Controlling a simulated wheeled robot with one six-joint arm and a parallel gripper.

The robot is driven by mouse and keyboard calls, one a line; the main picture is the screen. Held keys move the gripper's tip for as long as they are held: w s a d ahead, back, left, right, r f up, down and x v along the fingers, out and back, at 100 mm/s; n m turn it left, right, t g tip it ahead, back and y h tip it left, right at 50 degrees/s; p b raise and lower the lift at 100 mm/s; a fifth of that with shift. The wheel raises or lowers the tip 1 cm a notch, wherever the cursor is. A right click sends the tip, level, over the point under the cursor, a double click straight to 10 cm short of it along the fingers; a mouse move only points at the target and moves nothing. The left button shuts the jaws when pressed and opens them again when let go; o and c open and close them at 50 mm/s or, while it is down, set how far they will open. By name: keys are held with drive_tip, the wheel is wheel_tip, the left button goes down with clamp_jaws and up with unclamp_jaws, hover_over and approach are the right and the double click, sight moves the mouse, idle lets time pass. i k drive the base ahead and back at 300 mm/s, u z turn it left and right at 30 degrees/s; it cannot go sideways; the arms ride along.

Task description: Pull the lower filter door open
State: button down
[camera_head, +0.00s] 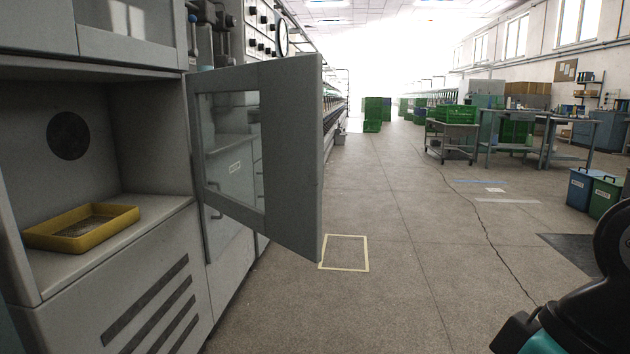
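The lower filter door (292,140) is a grey panel with a window. It stands swung wide open on the right side of the cabinet, sticking out toward the aisle. A dark handle bar (207,235) shows at its lower left, though I cannot tell whether it belongs to this door. The open compartment (120,105) behind it has a round dark vent (68,136) and a yellow tray (82,228) with a mesh bottom on its floor. Part of my dark arm shows at the lower right, apart from the door. My gripper's fingers are not in view.
An upper glazed door (130,45) above the compartment looks shut. A yellow floor square (345,253) lies just right of the open door. The aisle floor is clear. Workbenches (520,125), green crates (373,110) and bins (580,188) stand farther right and back.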

sight(290, 89)
drive_tip(key=k, duration=0.8)
drive_tip(key=z, duration=0.55)
drive_tip(key=i, duration=1.35)
drive_tip(key=u, duration=1.6)
